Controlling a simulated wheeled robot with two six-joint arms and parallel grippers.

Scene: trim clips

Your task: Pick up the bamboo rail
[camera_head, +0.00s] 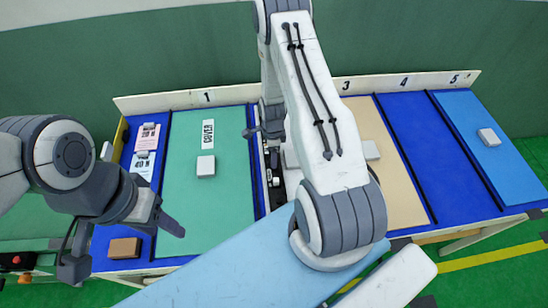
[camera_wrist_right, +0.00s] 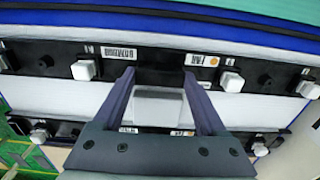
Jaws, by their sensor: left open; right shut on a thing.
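In the right wrist view, my right gripper (camera_wrist_right: 158,82) is shut on a white block (camera_wrist_right: 158,108) at the middle of a white panel (camera_wrist_right: 60,95). Black strips (camera_wrist_right: 150,65) with white clips run along both sides of the panel. In the head view my right arm hides most of lane 2; a black strip with white clips (camera_head: 275,175) shows beside it. I cannot tell which piece is the bamboo rail. A tan panel (camera_head: 395,160) lies in lane 3 with a white block (camera_head: 371,150). My left gripper (camera_head: 123,247) is open and empty above the table's left front.
A green panel (camera_head: 190,215) marked COVER lies in lane 1, with a white block (camera_head: 206,166). A light blue panel (camera_head: 500,135) lies in lane 5. Lane 4 (camera_head: 440,150) looks bare. A brown block (camera_head: 125,247) and printed cards (camera_head: 146,137) are at the left.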

